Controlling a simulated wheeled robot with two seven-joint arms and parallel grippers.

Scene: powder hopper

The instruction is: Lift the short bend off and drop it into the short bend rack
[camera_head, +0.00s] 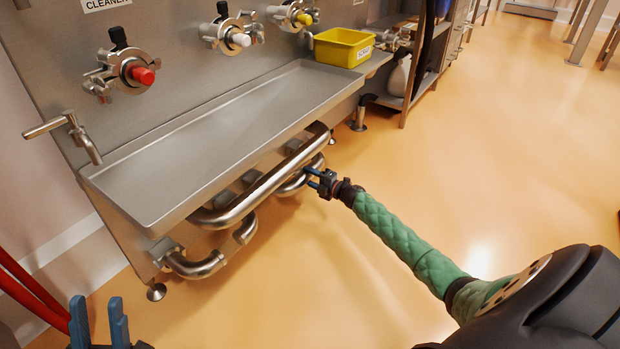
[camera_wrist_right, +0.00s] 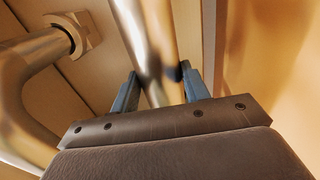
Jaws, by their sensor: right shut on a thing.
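Polished steel pipes run under the tray. My right gripper (camera_head: 323,183) reaches in from the right, below the tray's front edge. It is shut on a shorter curved pipe, which looks like the short bend (camera_head: 293,187), beside a long bent pipe (camera_head: 260,192). In the right wrist view the gripped steel pipe (camera_wrist_right: 145,40) lies between the blue fingers (camera_wrist_right: 158,88). I cannot tell whether it is still attached. My left gripper (camera_head: 98,318) is open and empty at the lower left. I cannot make out the short bend rack.
The steel tray (camera_head: 215,125) overhangs the pipes. More bends (camera_head: 195,265) hang at its left end. A yellow bin (camera_head: 343,47) sits at its far end. Valves (camera_head: 130,73) line the panel. In the right wrist view another pipe with a nut (camera_wrist_right: 72,35) is close left. The floor to the right is clear.

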